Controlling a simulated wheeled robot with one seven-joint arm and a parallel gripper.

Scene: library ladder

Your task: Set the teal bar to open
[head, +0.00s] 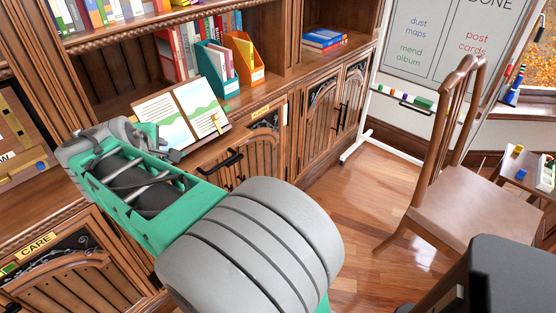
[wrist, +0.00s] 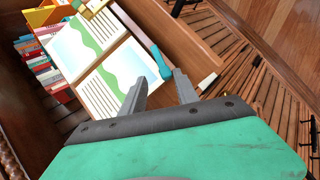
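In the wrist view a slim bar with a teal end (wrist: 163,66) lies along the edge of an open picture book (wrist: 97,55) on a wooden surface. The rest of the bar looks paler and runs toward the upper left. My gripper (wrist: 160,77) is open, its two grey fingers apart, with the teal end just beyond the fingertips. I cannot tell whether the fingers touch it. In the head view the book (head: 160,120) lies on the bookcase ledge, and my arm covers the bar. No marking for "open" is legible.
A brass clip (head: 217,122) sits at the book's edge. Teal (head: 219,68) and orange (head: 243,57) file boxes stand behind it. Carved cupboard doors with dark handles (head: 228,160) are below. A wooden chair (head: 460,190) stands at right; the floor (head: 385,175) between is clear.

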